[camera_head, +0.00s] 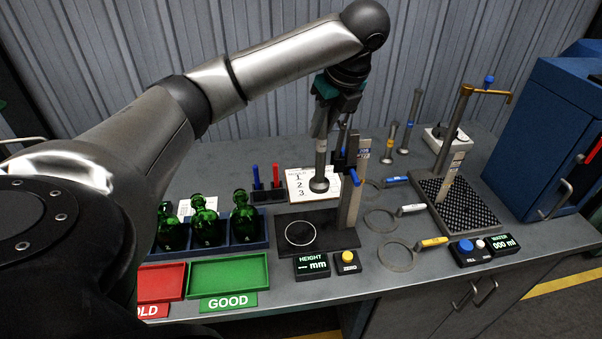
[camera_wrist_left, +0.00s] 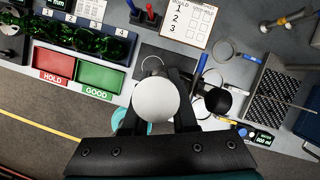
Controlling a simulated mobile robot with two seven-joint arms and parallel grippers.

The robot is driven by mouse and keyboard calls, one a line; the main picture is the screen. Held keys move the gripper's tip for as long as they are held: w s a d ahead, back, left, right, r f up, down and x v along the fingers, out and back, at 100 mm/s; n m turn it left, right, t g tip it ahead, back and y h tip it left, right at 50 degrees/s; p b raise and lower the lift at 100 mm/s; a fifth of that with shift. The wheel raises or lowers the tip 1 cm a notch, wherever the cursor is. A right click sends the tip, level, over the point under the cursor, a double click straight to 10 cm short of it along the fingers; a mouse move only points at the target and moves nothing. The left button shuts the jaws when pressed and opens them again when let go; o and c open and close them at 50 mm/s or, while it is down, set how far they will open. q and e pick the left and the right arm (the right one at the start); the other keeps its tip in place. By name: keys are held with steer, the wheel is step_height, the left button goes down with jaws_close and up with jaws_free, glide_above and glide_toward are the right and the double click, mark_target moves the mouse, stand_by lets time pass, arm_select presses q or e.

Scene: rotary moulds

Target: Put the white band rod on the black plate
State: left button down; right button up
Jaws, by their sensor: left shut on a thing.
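My left gripper (camera_head: 327,118) is shut on a grey metal rod (camera_head: 320,160) with a wide round foot, held upright above the back of the black plate. The rod's pale round end (camera_wrist_left: 156,98) shows between the fingers in the left wrist view. The foot appears apart from the plate. My right gripper is not in view.
The gauge post (camera_head: 352,195) stands close right of the held rod. A green tray (camera_head: 228,275), a red tray (camera_head: 161,282) and a rack of green bottles (camera_head: 248,243) lie left. Rods with yellow (camera_head: 390,138) and blue (camera_head: 408,130) bands stand behind. Ring gauges lie right.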

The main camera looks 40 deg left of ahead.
arm_select(q)
steer(key=s+d+f+n+g+h, duration=0.2)
steer(key=s+d+n, duration=0.4)
steer(key=d+n, duration=0.3)
steer(key=s+d+f+n+g+h, duration=0.2)
steer(key=s+d+n, duration=0.4)
steer(key=d+n, duration=0.4)
steer(key=shift+d+f+n+g, duration=0.2)
steer(key=shift+n+g, duration=0.6)
steer(key=shift+n, duration=0.4)
steer(key=shift+a, duration=0.1)
